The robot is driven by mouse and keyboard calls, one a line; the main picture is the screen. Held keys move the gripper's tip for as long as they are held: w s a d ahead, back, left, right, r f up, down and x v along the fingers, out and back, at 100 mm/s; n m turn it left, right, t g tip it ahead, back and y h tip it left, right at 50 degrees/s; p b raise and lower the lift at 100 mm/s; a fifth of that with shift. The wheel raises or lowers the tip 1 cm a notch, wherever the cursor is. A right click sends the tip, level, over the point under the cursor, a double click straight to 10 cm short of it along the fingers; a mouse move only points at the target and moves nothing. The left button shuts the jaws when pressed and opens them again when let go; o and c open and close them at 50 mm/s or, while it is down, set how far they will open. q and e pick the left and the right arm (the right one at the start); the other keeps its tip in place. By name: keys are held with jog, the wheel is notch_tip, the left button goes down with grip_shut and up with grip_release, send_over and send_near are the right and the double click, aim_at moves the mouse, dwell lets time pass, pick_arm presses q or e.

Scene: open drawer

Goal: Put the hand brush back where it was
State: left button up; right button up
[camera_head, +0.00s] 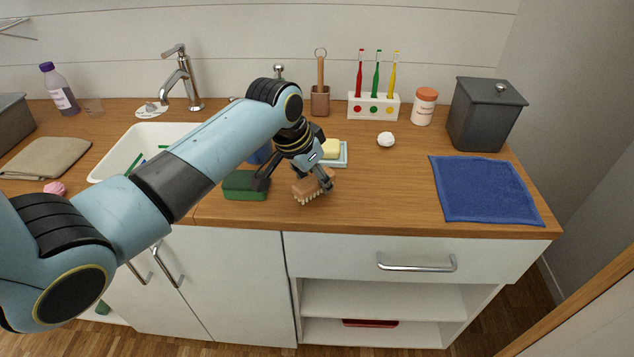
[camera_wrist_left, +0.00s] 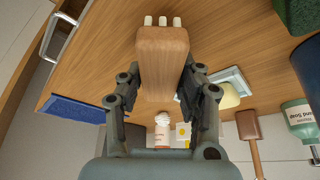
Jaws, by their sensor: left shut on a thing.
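The hand brush (camera_head: 308,188) has a wooden brown body and pale bristles facing down in the head view. My left gripper (camera_head: 297,181) is shut on it and holds it near the counter's front edge, right of a green sponge. I cannot tell whether the bristles touch the counter. In the left wrist view, the brush (camera_wrist_left: 162,60) sits between the two fingers of my left gripper (camera_wrist_left: 161,92), with its pale bristle tips showing at the far end. My right gripper is in neither view.
The green sponge (camera_head: 245,187) lies left of the brush. A soap dish (camera_head: 343,160), toothbrush holder (camera_head: 374,106), white ball (camera_head: 386,139) and grey canister (camera_head: 484,115) stand behind and right. A blue cloth (camera_head: 484,188) lies right. The counter between brush and cloth is clear. The drawer (camera_head: 350,252) below looks closed.

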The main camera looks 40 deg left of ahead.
pick_arm(q)
jog(key=shift+f, duration=0.65)
jog(key=o, duration=1.1)
jog(key=shift+f, duration=0.15)
jog(key=p+v, duration=0.1)
jog(key=v, duration=1.1)
jog(key=shift+s, duration=0.1)
